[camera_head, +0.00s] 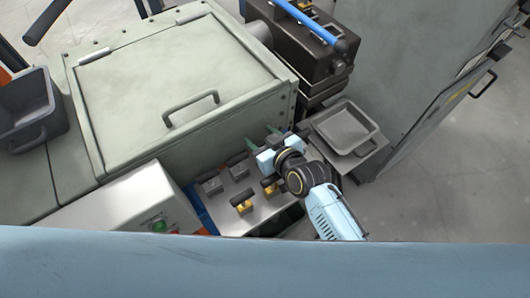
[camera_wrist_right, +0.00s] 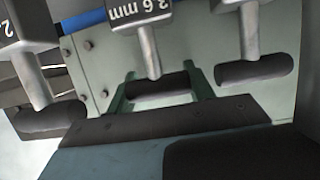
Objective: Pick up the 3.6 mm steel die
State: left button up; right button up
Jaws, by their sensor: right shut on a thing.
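The steel die marked "3.6 mm" (camera_wrist_right: 141,14) is in the right wrist view, a grey block on a metal stem with a dark cross handle. My right gripper (camera_wrist_right: 160,84) has its green fingers on either side of that handle and is shut on it. In the head view my right gripper (camera_head: 262,141) is at the back edge of the die tray, and the die it holds is mostly hidden there. Whether the die is lifted is unclear; its handle lines up with its neighbours' handles. My left gripper is not in view.
In the wrist view, another die (camera_wrist_right: 35,75) stands left and one (camera_wrist_right: 250,40) right of the held die. Head view: grey-handled dies (camera_head: 210,184), a yellow die (camera_head: 242,205), a large lidded machine (camera_head: 185,85) behind, and an empty grey tray (camera_head: 345,126) to the right.

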grip_shut()
jog(key=shift+r, duration=0.1)
jog(key=shift+r, duration=0.1)
